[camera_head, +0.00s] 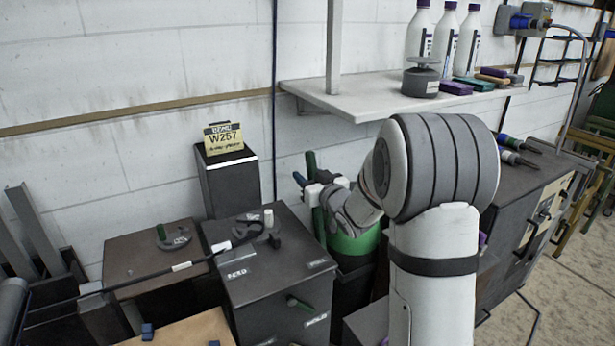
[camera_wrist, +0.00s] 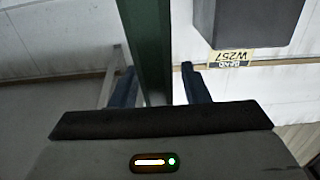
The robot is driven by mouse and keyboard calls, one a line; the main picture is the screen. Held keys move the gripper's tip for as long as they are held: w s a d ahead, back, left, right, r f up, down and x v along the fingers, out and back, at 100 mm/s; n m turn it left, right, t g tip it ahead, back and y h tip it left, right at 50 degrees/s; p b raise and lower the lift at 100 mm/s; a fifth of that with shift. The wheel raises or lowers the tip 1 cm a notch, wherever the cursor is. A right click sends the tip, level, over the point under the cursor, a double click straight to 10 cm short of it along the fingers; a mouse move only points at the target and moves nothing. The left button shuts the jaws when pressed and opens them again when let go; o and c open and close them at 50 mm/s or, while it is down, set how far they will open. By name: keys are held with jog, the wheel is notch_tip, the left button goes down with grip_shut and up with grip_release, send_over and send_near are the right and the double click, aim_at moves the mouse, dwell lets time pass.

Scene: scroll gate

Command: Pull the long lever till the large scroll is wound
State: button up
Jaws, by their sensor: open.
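My gripper (camera_head: 307,186) is at the upper middle of the head view, with blue fingers and a white body, pointing left. An upright dark green bar (camera_head: 311,163) passes by its fingers. In the wrist view, the fingers of my gripper (camera_wrist: 159,86) are apart, and the green bar (camera_wrist: 146,40) runs between them; whether they touch it I cannot tell. The bar looks like a lever handle, but its lower end is partly hidden. A large green cylinder (camera_head: 355,246), possibly the scroll, sits behind my arm and is partly hidden.
A dark cabinet (camera_head: 270,268) has a long dark rod (camera_head: 150,275) with white bands reaching its top. A dark block (camera_head: 230,185) with a yellow W257 sign (camera_head: 222,139) stands behind. A wall shelf (camera_head: 350,95) with bottles is above. A dark bench (camera_head: 530,185) stands right.

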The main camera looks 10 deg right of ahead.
grip_shut()
dwell(0.4)
